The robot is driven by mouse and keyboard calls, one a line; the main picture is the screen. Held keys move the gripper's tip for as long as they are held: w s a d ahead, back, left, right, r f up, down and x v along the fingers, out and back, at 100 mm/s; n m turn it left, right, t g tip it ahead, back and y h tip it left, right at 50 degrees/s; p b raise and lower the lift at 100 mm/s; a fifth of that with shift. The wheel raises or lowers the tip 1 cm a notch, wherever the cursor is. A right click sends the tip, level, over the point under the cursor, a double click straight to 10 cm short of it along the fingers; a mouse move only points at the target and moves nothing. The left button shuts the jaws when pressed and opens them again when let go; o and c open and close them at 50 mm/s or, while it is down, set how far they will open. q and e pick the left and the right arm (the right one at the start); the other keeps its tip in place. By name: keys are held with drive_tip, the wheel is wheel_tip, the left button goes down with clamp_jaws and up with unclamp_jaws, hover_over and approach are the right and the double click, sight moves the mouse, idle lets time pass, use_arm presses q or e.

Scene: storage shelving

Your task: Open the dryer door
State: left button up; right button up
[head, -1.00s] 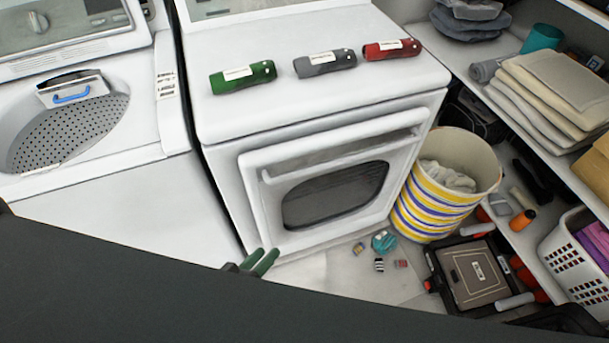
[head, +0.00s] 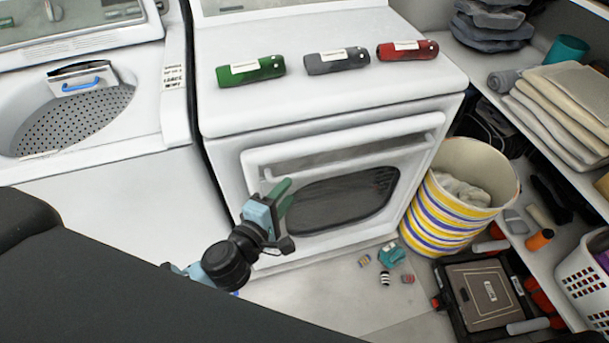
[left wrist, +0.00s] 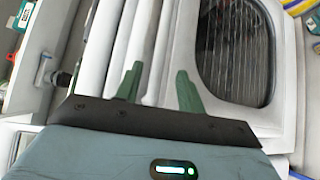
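The white dryer (head: 225,125) stands in the middle of the head view. Its door (head: 405,190) looks shut, with a dark window (head: 345,200) and a long bar handle (head: 350,157) along the upper edge. My left gripper (head: 280,194) is in front of the door's left side, just below the handle's left end. In the left wrist view its two green fingers (left wrist: 158,88) are apart, with pale door parts behind or between them. The window (left wrist: 235,50) is to their right. I cannot tell whether a finger touches the handle. My right gripper is not in view.
A washer (head: 90,170) with an open top stands left of the dryer. A striped basket (head: 430,215) stands close to the door's right side. Small items (head: 390,256) and a black case (head: 485,295) lie on the floor. Three bottles (head: 337,61) lie on the dryer.

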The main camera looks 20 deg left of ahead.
sight(298, 178)
use_arm(q)
drive_tip(key=shift+w, duration=0.15)
drive_tip(key=shift+x, duration=3.8)
clamp_jaws()
